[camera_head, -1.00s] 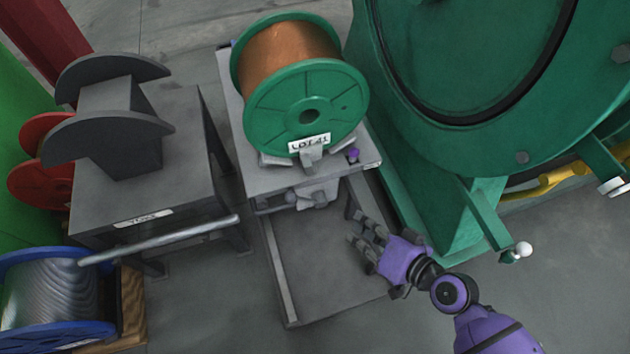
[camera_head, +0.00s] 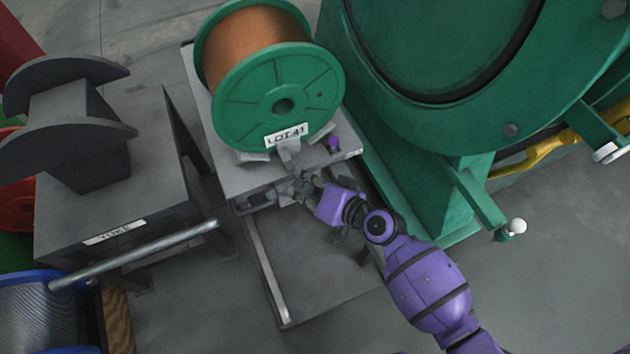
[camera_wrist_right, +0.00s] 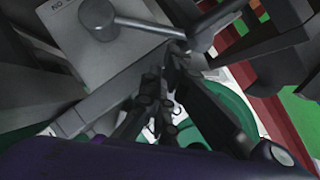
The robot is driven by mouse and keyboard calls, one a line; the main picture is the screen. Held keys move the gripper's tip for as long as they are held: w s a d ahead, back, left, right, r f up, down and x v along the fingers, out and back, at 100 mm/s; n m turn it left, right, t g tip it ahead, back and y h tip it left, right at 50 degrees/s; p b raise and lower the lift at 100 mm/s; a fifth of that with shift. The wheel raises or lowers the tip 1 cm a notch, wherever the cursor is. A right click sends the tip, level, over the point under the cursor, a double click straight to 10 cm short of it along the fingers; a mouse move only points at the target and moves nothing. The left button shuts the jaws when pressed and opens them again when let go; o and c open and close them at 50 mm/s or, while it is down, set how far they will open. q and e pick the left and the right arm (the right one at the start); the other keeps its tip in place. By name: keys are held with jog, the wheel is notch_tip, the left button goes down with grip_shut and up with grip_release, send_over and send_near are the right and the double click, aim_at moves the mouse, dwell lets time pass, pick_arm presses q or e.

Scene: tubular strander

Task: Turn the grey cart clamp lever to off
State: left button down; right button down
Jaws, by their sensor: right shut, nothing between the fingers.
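The grey cart (camera_head: 218,160) carries a green spool of copper wire (camera_head: 275,95). My right gripper (camera_head: 292,187) is shut and empty at the cart's front edge, below the spool's label. In the right wrist view a grey lever (camera_wrist_right: 148,27) with a round end crosses just beyond the shut fingers (camera_wrist_right: 165,88). Part of a marked plate (camera_wrist_right: 65,14) shows beside it; its lettering is cut off. I cannot tell whether the fingers touch the lever. In the head view the fingers partly cover the lever area. My left gripper is not in view.
A green machine (camera_head: 440,130) stands close on the right, with a white-knobbed handle (camera_head: 517,226) low on its front. A grey stand (camera_head: 120,200) with a metal bar (camera_head: 140,254) is at left.

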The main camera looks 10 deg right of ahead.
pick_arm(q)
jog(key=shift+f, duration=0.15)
pick_arm(e)
jog(key=shift+a+f, duration=0.35)
jog(key=shift+a, duration=0.05)
